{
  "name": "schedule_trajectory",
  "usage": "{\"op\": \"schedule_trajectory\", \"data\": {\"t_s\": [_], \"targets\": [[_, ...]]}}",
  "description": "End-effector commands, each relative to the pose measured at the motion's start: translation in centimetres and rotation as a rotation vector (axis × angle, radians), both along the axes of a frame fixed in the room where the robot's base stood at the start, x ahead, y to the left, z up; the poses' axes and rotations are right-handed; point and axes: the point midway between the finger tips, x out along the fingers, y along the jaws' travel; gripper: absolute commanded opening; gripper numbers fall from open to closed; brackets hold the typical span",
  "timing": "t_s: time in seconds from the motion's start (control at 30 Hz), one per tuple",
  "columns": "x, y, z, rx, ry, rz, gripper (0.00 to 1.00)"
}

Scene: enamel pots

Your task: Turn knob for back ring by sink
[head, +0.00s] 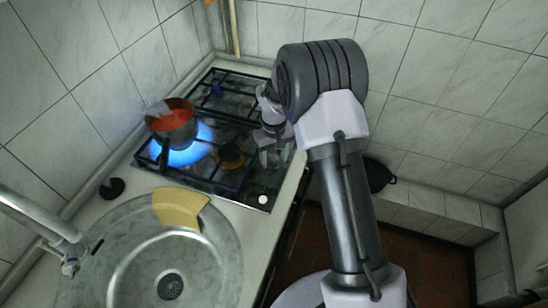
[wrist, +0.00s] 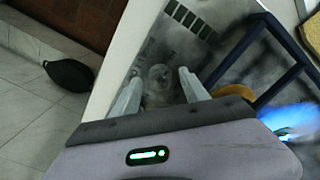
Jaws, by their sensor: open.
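The stove (head: 215,178) has a dark grate. A blue flame (head: 180,150) burns under a red pot (head: 172,122) on the wall-side ring nearest the sink. In the wrist view the flame (wrist: 292,118) shows at the right edge. My gripper (head: 274,157) is over the stove's front edge; in the wrist view its fingers (wrist: 160,88) are open. A white round spot (head: 262,199) marks the stove's near corner.
The round steel sink (head: 225,245) is in front of the stove, with a yellow cloth (head: 180,207) on its rim and a faucet (head: 40,218) at left. A black pan (head: 378,175) is at right; it also shows in the wrist view (wrist: 68,75). Tiled walls bound the corner.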

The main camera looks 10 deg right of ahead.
Motion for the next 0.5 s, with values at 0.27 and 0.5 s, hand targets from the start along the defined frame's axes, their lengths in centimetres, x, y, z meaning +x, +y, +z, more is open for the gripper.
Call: {"op": "schedule_trajectory", "data": {"t_s": [0.27, 0.5], "targets": [[0.1, 0.0, 7.7, 0.0, -0.006, 0.0, 0.53], [0.1, 0.0, 14.8, 0.001, -0.004, -0.001, 0.53]]}}
